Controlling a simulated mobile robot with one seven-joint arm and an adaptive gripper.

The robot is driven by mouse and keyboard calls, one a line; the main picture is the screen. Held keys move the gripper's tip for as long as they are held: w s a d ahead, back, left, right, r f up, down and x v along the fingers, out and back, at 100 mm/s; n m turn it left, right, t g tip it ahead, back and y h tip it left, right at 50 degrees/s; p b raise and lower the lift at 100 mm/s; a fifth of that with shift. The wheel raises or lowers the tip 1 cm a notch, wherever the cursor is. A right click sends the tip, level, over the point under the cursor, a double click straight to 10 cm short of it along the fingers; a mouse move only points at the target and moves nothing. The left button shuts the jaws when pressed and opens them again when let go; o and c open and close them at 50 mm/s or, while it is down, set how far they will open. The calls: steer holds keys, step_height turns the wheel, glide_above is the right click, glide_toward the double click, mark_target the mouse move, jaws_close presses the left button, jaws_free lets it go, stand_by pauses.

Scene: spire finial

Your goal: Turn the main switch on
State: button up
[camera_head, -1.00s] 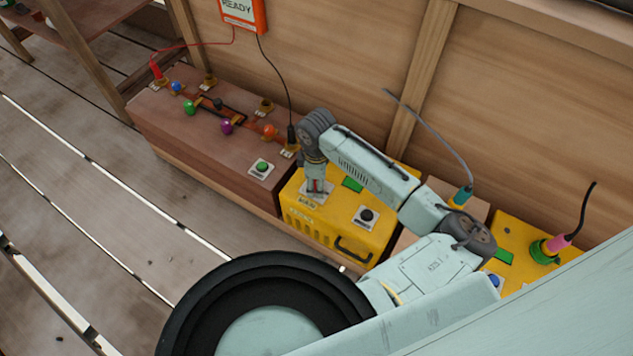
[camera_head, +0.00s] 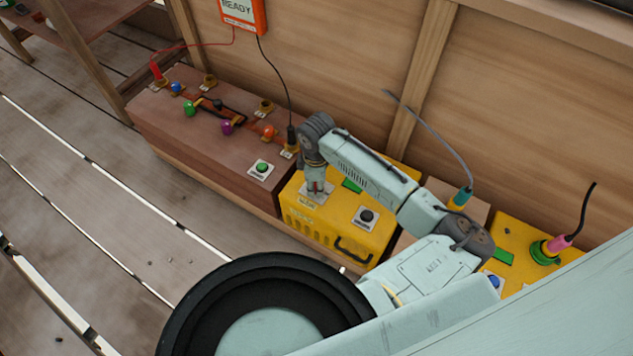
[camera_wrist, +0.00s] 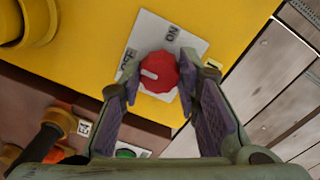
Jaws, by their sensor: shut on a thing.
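The main switch is a red knob (camera_wrist: 158,72) on a white plate (camera_wrist: 152,34) marked ON and OFF, on top of the yellow box (camera_head: 333,236). A pale mark on the knob points toward the OFF side in the wrist view. My gripper (camera_wrist: 158,88) has its two fingers on either side of the knob and is shut on it. In the head view my gripper (camera_head: 317,190) reaches straight down onto the box's left end and hides most of the switch.
A brown box (camera_head: 205,130) with several coloured knobs and a green button (camera_head: 262,168) stands to the left. The yellow box also has a black button (camera_head: 366,216). A READY display (camera_head: 241,12) hangs on the wooden wall.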

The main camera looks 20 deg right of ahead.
steer(key=shift+c, duration=1.2)
